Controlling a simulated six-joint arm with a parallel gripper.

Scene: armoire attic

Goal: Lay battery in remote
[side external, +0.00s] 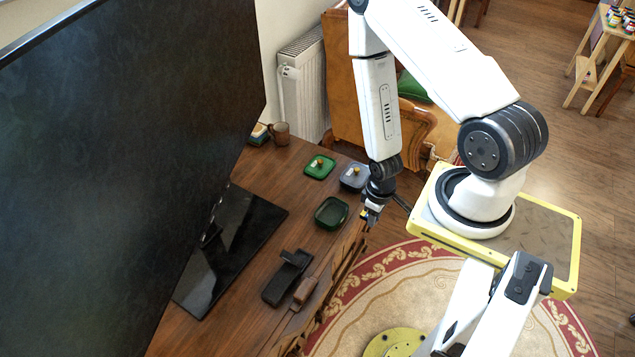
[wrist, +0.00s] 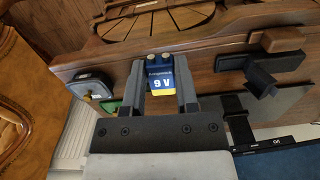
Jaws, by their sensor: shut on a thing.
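My gripper (side external: 370,217) is shut on a battery, a blue block with a yellow end and the marking "A6" (wrist: 161,76). The battery sits between both fingers in the wrist view, held up in the air off the front edge of the cabinet. In the side view it is mostly hidden by the gripper. A black device that looks like the remote (side external: 281,284) lies on the cabinet top, left of and apart from my gripper, with a raised black part at its far end. That raised part shows in the wrist view (wrist: 262,82) at right.
A brown object (side external: 304,291) lies beside the remote. A large screen (side external: 110,150) stands over the cabinet's left side.

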